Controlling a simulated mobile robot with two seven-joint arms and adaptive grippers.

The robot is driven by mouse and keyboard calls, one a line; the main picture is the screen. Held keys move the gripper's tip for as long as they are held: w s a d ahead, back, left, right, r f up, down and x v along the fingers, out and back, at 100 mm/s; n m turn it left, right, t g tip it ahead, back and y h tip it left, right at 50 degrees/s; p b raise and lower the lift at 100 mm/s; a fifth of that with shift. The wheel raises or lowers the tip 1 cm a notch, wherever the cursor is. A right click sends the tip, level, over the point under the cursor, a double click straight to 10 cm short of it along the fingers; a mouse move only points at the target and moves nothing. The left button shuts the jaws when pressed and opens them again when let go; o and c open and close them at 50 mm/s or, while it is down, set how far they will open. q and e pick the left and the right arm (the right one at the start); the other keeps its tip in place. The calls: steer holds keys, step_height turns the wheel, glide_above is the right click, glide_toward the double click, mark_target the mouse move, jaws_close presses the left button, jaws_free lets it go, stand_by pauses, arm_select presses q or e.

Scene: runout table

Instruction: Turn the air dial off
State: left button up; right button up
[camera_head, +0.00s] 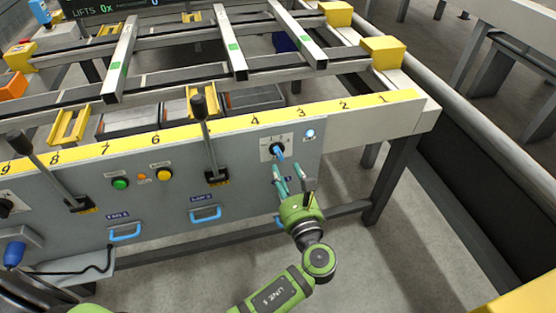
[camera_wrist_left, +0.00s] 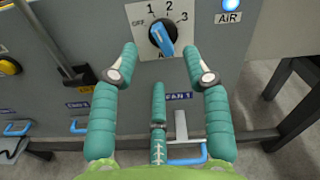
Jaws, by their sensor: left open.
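The air dial (camera_head: 278,151) is a black knob with a blue handle on a white plate, on the grey panel's right part. In the left wrist view the dial (camera_wrist_left: 162,38) has OFF, 1, 2 and 3 around its top; its handle slants from upper left to lower right. I cannot tell which mark it is set to. My left gripper (camera_head: 286,171) is open, just below and in front of the dial. In the left wrist view its teal fingertips (camera_wrist_left: 162,62) stand apart on either side of the handle, with nothing held. My right gripper is not in view.
A blue lamp (camera_wrist_left: 231,5) marked AIR glows right of the dial. A black-knobbed lever (camera_head: 199,107) and green (camera_head: 121,184) and yellow (camera_head: 164,174) buttons are to the left. A blue drawer handle (camera_wrist_left: 187,158) is below.

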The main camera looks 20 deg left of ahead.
mark_target(278, 157)
arm_select(q)
steer(key=x, duration=0.6)
steer(key=shift+w+a+f, duration=0.1)
steer(key=shift+w+a, duration=0.15)
jaws_close()
